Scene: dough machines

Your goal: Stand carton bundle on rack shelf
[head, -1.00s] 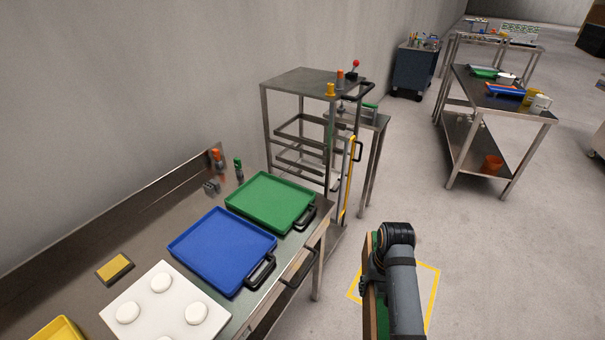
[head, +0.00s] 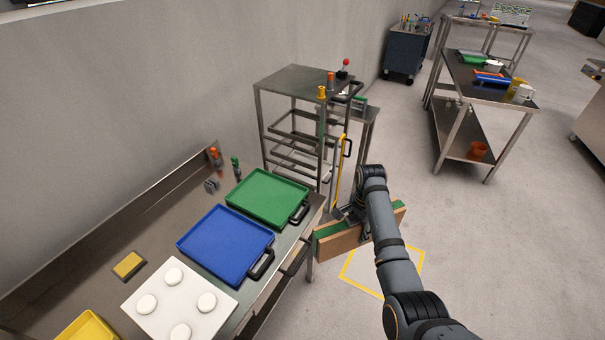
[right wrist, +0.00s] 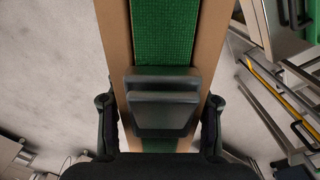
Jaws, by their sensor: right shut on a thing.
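The carton bundle, brown cardboard with a green band (head: 335,244), hangs above the floor just in front of the rack. My right gripper (head: 354,215) is shut on it, and my arm hides part of it. In the right wrist view the bundle (right wrist: 118,45) runs lengthwise between the fingers (right wrist: 160,125), with a dark grey block on its green face. The metal rack (head: 292,84) stands beyond the bench, with open shelf levels under its top plate. The bundle is apart from the shelves, below and right of them in the head view. My left gripper is out of view.
The steel bench at left holds a green tray (head: 266,198), a blue tray (head: 225,244) and a white board (head: 180,300). A yellow square (head: 360,276) marks the floor near the bundle. Open floor lies to the right. A yellow-edged handle part (head: 339,170) stands at the rack's right side.

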